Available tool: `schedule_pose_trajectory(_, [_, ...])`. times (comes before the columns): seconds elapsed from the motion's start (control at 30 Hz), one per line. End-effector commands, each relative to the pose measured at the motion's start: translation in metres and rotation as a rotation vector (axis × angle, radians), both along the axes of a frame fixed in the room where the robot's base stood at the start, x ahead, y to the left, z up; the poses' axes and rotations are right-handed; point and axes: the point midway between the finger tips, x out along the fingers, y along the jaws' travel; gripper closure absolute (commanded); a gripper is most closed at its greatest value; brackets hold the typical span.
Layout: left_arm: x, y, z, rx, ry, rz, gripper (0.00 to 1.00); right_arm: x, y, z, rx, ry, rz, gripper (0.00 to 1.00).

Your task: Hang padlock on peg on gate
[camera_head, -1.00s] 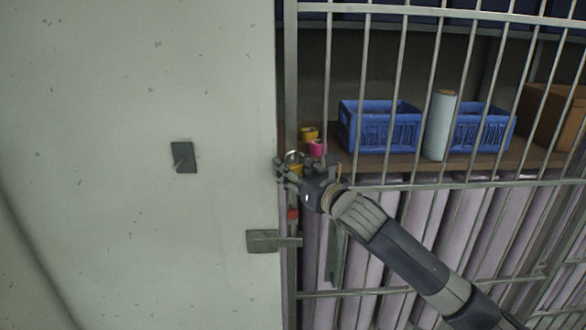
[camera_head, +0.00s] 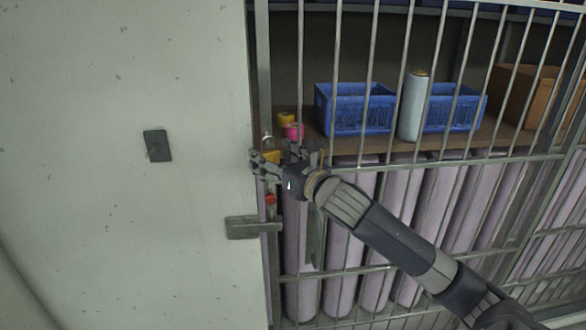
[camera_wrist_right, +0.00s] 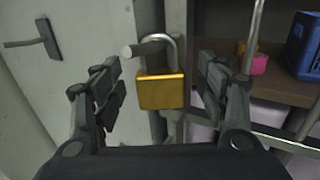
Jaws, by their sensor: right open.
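A padlock with a gold body (camera_wrist_right: 161,92) and a silver shackle hangs upright in the right wrist view. Its shackle loops over a short grey round peg (camera_wrist_right: 137,49) at the gate's post. The padlock also shows small in the head view (camera_head: 270,157), partly behind the fingers. My right gripper (camera_head: 277,157) is open. In the right wrist view its fingers (camera_wrist_right: 161,78) stand on either side of the padlock, with gaps between them and the body. The barred gate (camera_head: 263,60) is beside the pale wall or door panel. My left gripper is not in view.
Behind the bars, a shelf (camera_head: 455,139) holds blue crates (camera_head: 352,108), a pale roll (camera_head: 412,105), a brown box (camera_head: 530,95), and pink (camera_head: 294,131) and yellow spools. A grey latch plate (camera_head: 240,228) and a dark handle plate (camera_head: 157,146) are on the left panel.

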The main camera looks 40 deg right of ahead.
Motion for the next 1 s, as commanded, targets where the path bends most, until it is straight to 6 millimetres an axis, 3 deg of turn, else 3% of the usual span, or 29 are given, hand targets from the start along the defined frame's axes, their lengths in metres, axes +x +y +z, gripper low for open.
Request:
schedule_pose_trajectory(0.6, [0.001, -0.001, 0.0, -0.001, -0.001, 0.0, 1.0, -0.07, 0.003, -0.001, 0.0, 0.003, 0.001, 0.33])
schedule_pose_trajectory(1.0, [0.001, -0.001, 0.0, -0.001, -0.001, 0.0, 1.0, -0.098, 0.003, 0.0, 0.0, 0.0, 0.001, 0.33])
